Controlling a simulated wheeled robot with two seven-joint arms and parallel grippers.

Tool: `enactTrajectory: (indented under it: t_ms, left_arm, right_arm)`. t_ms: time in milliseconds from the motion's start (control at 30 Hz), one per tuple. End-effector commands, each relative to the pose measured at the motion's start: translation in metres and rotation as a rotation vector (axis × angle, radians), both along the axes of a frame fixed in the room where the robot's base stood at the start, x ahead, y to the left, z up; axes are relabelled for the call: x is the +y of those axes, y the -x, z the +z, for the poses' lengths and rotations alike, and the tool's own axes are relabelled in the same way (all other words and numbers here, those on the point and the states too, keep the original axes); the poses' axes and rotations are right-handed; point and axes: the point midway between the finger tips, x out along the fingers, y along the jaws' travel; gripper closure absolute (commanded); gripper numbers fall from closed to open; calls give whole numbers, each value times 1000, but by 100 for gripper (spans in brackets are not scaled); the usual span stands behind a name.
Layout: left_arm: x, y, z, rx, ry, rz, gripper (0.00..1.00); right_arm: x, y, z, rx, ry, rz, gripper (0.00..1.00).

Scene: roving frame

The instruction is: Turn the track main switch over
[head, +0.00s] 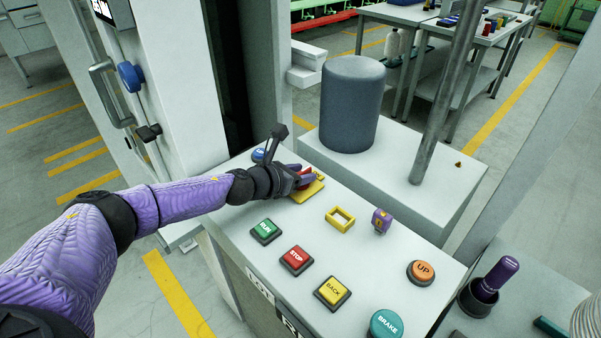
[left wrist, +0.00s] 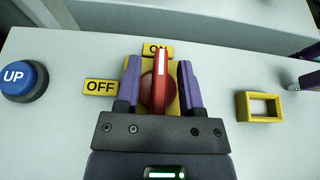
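The main switch has a red handle (left wrist: 160,70) on a yellow plate, with a yellow ON label (left wrist: 157,50) beyond it and a yellow OFF label (left wrist: 100,87) to its left. The handle's white line points toward ON. My left gripper (left wrist: 159,85) has its purple fingers on either side of the handle, with gaps between fingers and handle. In the head view the left gripper (head: 303,180) is over the red switch (head: 308,172) at the console's far side and partly hides it. My right gripper is not in view.
A yellow frame (head: 340,219) and purple block (head: 381,220) stand right of the switch. A dark cylinder (head: 352,105) stands behind.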

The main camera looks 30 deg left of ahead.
Motion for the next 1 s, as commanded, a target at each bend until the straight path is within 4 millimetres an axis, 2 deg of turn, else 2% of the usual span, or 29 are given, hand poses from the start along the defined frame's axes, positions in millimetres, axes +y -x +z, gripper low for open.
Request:
enactTrajectory:
  t_ms: [33,200,500,667,1000]
  left_arm:
    - [0,0,0,0,0,0,63]
    - [0,0,0,0,0,0,99]
    - [0,0,0,0,1,4,100]
    - [0,0,2,0,1,32,100]
    - [-1,1,6,3,3,258,100]
  right_arm:
    - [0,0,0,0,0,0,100]
    - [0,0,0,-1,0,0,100]
    - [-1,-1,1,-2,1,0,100]
    - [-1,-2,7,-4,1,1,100]
    - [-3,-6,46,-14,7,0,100]
